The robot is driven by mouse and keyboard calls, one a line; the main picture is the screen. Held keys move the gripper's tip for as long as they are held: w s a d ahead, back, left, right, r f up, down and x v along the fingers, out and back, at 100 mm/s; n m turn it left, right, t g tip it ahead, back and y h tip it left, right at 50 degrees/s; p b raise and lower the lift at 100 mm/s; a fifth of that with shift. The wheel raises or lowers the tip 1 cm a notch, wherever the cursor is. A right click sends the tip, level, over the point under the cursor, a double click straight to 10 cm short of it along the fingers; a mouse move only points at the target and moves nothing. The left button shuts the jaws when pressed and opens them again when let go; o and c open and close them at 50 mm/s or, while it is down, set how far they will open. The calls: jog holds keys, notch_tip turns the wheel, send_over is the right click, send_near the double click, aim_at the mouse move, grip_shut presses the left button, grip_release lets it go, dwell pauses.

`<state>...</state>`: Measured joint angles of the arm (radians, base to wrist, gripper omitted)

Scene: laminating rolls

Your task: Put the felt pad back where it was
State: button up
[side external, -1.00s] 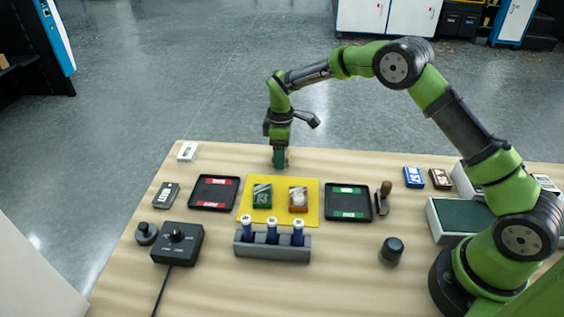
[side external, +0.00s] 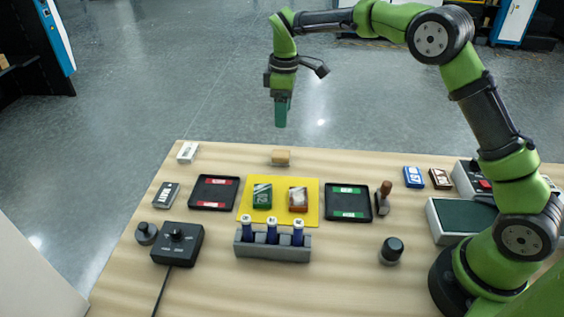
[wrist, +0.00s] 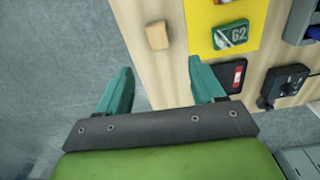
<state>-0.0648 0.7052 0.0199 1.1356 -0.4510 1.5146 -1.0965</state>
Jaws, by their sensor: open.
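A small tan block (side external: 281,157), which looks like the felt pad, lies on the table near its far edge, behind the yellow mat (side external: 310,219). It also shows in the wrist view (wrist: 157,36), beyond my fingertips. My gripper (side external: 281,122) is up in the air above the block, apart from it. In the wrist view its two green fingers (wrist: 160,70) are spread with nothing between them.
A green box (side external: 262,196) and an orange box (side external: 298,199) are on the mat. A red-marked tray (side external: 194,202) and a green-marked tray (side external: 369,213) flank it. A rack (side external: 271,250) with blue-bodied items is in front.

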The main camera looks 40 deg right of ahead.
jog(key=s+r+m+t, duration=0.2)
jog(key=s+r+m, duration=0.1)
jog(key=s+r, duration=0.55)
jog(key=s+r+m+t+y, duration=0.1)
jog(key=s+m+t, duration=0.3)
jog(key=s, duration=1.7)
jog(key=m+y, duration=0.1)
jog(key=m, duration=0.4)
jog(key=shift+d+t, duration=0.4)
